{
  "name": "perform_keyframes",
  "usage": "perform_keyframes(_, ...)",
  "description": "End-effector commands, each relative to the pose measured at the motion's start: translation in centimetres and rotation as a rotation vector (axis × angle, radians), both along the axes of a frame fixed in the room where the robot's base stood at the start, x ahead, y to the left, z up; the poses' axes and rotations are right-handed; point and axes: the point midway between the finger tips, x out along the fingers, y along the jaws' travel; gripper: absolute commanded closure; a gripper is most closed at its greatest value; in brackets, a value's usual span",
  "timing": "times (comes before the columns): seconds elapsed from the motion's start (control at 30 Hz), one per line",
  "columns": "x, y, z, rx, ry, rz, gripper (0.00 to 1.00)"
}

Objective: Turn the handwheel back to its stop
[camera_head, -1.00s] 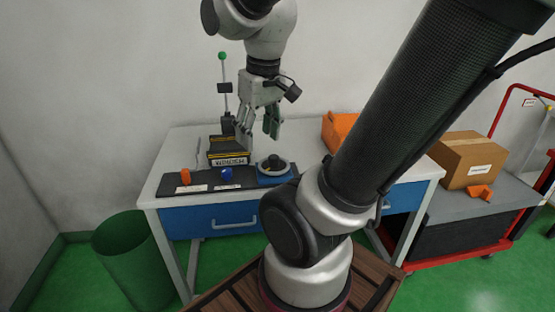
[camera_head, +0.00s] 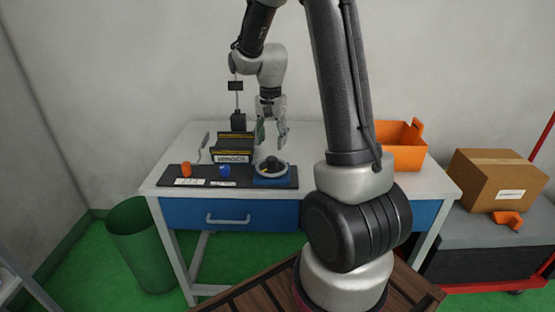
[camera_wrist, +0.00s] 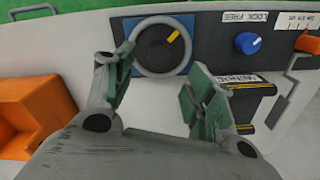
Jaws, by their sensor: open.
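The handwheel (camera_head: 271,167) is a dark, round wheel with a light rim on a blue base (camera_head: 272,181), at the right end of a dark panel on the table. In the wrist view the handwheel (camera_wrist: 159,52) shows a yellow mark at its upper right. My gripper (camera_head: 271,142) is open and empty, above and slightly behind the handwheel in the head view. In the wrist view its green-padded fingers (camera_wrist: 160,88) are spread apart, with the wheel beyond them; they look clear of it.
On the panel left of the wheel are a blue knob (camera_head: 225,170) and an orange knob (camera_head: 186,170). A black-and-yellow labelled block (camera_head: 232,157) stands behind them. An orange bin (camera_head: 402,150) is at the table's right. A cardboard box (camera_head: 497,179) sits on a cart.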

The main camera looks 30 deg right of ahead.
Motion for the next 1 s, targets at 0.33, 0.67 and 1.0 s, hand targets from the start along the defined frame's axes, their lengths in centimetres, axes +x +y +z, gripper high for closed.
perform_keyframes(0.33,-0.1,0.0,-4.0,0.0,0.003,-0.033,0.45)
perform_keyframes(0.67,0.0,0.0,-7.7,0.0,-0.001,-0.032,0.45)
perform_keyframes(1.0,0.0,0.0,-7.8,0.0,-0.001,-0.032,0.6)
